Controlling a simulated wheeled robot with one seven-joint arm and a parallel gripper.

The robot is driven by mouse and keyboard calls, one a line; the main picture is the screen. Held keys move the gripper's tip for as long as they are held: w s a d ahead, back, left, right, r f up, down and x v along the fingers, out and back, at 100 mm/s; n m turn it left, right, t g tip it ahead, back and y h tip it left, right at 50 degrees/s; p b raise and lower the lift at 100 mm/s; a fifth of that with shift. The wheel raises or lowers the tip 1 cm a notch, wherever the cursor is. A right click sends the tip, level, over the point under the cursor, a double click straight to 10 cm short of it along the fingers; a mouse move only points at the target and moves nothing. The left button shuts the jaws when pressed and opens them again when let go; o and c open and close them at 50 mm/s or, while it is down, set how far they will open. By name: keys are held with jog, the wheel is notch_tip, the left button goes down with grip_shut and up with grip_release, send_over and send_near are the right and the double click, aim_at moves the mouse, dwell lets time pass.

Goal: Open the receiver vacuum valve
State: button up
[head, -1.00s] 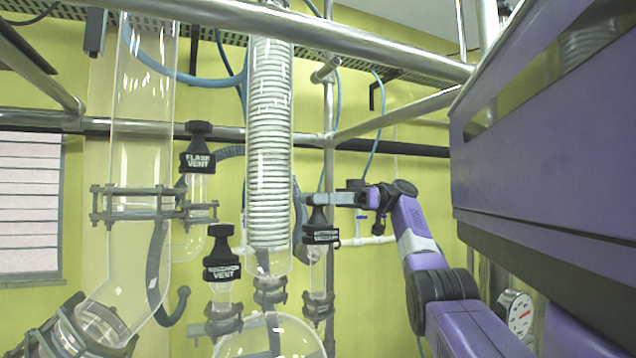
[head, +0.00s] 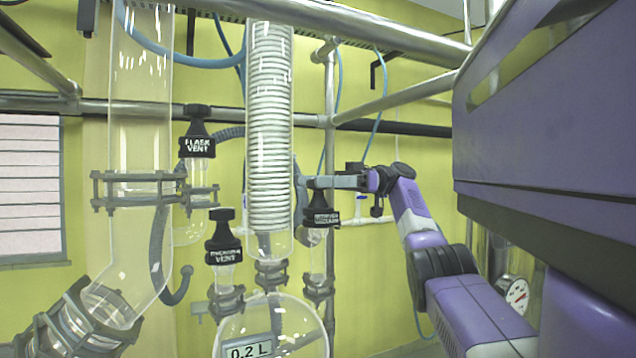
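A black valve handle (head: 321,213) with a small label, only partly readable, stands on a glass neck right of the coiled condenser. My gripper (head: 312,182) reaches in from the right, with its fingers at the top of this handle. I cannot tell whether the fingers are closed on it or only beside it. Another black valve handle (head: 223,240), its label ending in VENT, stands left of the condenser. A third handle, labelled FLASK VENT (head: 197,142), is higher up. Below, a round glass vessel (head: 290,318) carries a display reading 0.2 L (head: 248,350).
The glass condenser with its white coil (head: 270,120) stands just left of my gripper. A wide glass tube (head: 140,130) is farther left. Metal frame bars (head: 400,98) cross above and behind my arm. A round gauge (head: 516,294) is at the lower right.

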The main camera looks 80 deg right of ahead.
jog(key=shift+f+m+t+h+b, duration=0.3)
jog(key=shift+f+b, duration=0.05)
jog(key=shift+b, duration=1.35)
jog(key=m+t+h+b, duration=0.2)
jog(key=h+b, duration=0.1)
jog(key=b, duration=0.7)
jog(key=shift+m+h, duration=0.4)
